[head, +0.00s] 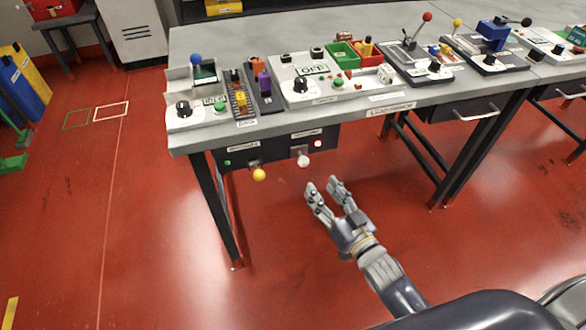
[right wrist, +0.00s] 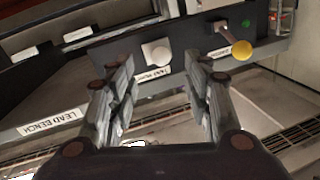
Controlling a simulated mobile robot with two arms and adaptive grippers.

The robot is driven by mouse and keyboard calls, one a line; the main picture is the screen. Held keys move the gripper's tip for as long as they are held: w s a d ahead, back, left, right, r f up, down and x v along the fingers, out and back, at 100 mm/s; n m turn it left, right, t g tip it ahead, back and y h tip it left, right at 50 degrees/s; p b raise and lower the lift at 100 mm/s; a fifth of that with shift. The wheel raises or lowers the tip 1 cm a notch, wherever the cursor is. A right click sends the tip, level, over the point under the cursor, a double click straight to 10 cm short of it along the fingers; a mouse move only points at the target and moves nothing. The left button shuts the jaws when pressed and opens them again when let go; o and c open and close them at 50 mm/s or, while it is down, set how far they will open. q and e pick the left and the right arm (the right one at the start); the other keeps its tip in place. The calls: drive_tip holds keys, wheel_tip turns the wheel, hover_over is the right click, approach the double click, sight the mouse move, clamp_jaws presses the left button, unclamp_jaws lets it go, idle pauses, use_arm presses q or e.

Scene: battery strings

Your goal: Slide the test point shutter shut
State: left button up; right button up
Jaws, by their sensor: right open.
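A dark panel (head: 270,151) hangs under the front edge of the bench and carries two labels too small to read surely. A yellow ball knob (head: 259,174) on a short stem sticks out at its left, and a white round knob (head: 303,160) at its right. I cannot tell for certain which knob belongs to the test point shutter. My right gripper (head: 323,185) is open and empty, in front of and below the white knob. In the right wrist view, the white knob (right wrist: 156,52) shows between the fingertips, beyond them, and the yellow knob (right wrist: 242,50) is at the right. My left gripper is out of view.
The grey bench top (head: 205,45) above holds several control boxes with knobs, levers and small bins. A bench leg (head: 216,210) stands left of my gripper. A drawer (head: 470,109) with a handle is to the right. The red floor is clear below.

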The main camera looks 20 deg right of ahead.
sight(304, 162)
drive_tip(key=x, duration=1)
drive_tip(key=shift+w+a+r, duration=0.1)
drive_tip(key=shift+w+r, duration=0.25)
drive_tip(key=shift+w, duration=0.05)
drive_tip(key=shift+c, duration=0.6)
clamp_jaws()
